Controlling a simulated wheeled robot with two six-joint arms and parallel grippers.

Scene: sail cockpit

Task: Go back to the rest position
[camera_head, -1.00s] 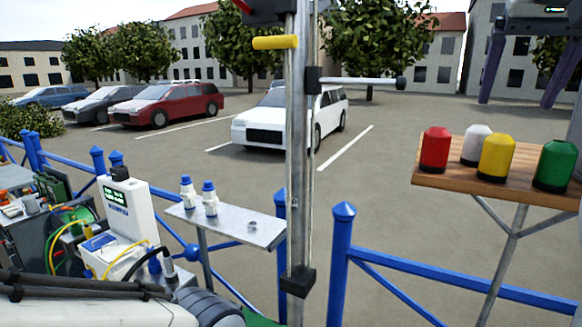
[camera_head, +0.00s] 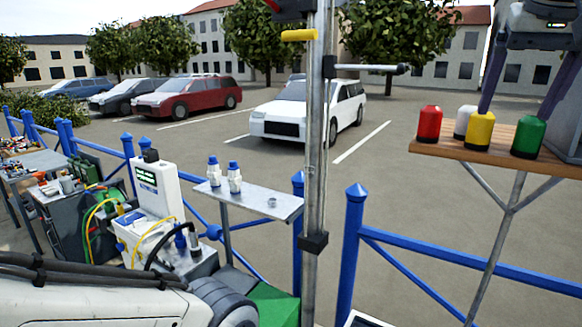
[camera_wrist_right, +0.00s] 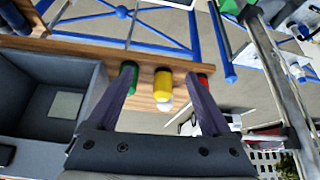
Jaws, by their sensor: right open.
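My right gripper (camera_head: 515,113) hangs down from the top right of the head view. Its two dark purple fingers are apart, with nothing between them. The fingertips reach the level of the yellow spool (camera_head: 480,131) and the green spool (camera_head: 528,137); whether they touch them I cannot tell. In the right wrist view the open gripper (camera_wrist_right: 160,72) shows the yellow spool (camera_wrist_right: 162,84) between and beyond its fingers. A red spool (camera_head: 429,123) and a white spool (camera_head: 464,121) stand on the same wooden shelf. My left gripper is out of view.
The wooden shelf (camera_head: 445,150) stands on metal legs at the right. A grey bin (camera_wrist_right: 48,125) lies left of the gripper in the wrist view. A vertical metal pole (camera_head: 316,180), blue railing (camera_head: 450,266) and small shelf with blue-capped bottles (camera_head: 270,203) stand nearby.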

